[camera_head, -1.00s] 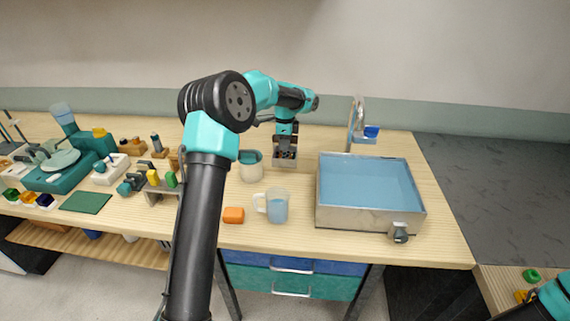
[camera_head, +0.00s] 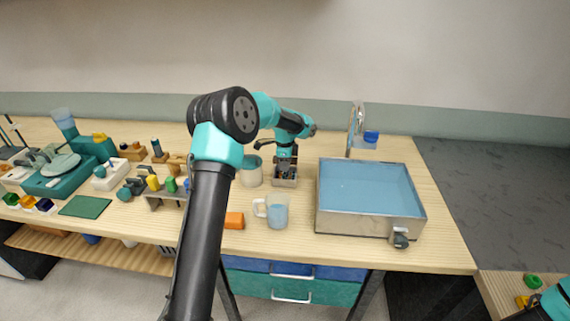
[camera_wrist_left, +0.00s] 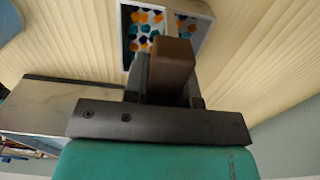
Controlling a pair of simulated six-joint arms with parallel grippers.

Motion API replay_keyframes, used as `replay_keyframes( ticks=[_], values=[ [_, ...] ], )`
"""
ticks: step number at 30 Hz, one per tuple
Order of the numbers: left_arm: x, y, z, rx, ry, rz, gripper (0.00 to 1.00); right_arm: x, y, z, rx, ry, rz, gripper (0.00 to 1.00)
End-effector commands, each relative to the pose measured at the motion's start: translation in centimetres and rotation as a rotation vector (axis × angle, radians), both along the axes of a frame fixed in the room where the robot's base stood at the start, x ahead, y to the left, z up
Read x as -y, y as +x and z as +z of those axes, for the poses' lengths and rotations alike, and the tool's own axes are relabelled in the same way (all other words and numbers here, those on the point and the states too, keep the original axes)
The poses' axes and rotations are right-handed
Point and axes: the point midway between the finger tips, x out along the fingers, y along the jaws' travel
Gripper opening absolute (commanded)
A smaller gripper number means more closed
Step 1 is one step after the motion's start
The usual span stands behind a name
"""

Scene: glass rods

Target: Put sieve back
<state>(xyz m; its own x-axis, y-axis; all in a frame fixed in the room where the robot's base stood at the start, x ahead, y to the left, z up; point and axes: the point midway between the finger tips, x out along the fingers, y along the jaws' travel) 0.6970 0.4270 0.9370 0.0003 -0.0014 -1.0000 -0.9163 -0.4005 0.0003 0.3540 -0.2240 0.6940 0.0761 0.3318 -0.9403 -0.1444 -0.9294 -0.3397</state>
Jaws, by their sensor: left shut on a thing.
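My left gripper (camera_head: 285,173) is shut on the brown handle (camera_wrist_left: 172,65) of a small grey, box-shaped holder, which I take to be the sieve (camera_head: 285,182). In the head view it hangs low over the table or rests on it; I cannot tell which. The left wrist view shows the fingers around the handle. The mesh cannot be made out. Only a piece of my right arm shows at the lower right; its gripper is out of view.
A beige cup (camera_head: 250,173) stands just left of the gripper. A clear jug (camera_head: 277,211) and an orange block (camera_head: 234,221) are nearer the front.

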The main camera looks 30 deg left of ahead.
Motion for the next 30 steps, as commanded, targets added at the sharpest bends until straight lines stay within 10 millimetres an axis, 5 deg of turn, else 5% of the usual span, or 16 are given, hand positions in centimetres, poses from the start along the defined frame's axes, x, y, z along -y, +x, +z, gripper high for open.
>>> replay_keyframes(
  ticks=[10, 11, 18, 30],
  values=[
    [-0.02, 0.02, -0.25, 0.001, 0.0, 0.0, 0.0, 0.0, 0.0, 0.0, 0.0, 0.0, 0.0, 0.81],
    [-0.02, 0.01, -0.32, 0.0, 0.0, 0.0, 0.26, 0.0, 0.0, 0.0, 0.0, 0.0, 0.0, 0.81],
    [-0.02, 0.01, -0.28, 0.0, 0.0, 0.0, 0.49, 0.0, 0.0, 0.0, 0.0, 0.0, 0.0, 0.81],
    [-0.02, 0.04, 0.33, 0.001, 0.0, 0.0, 0.51, 0.0, 0.0, 0.0, 0.0, 0.0, 0.0, 0.81]
  ],
)
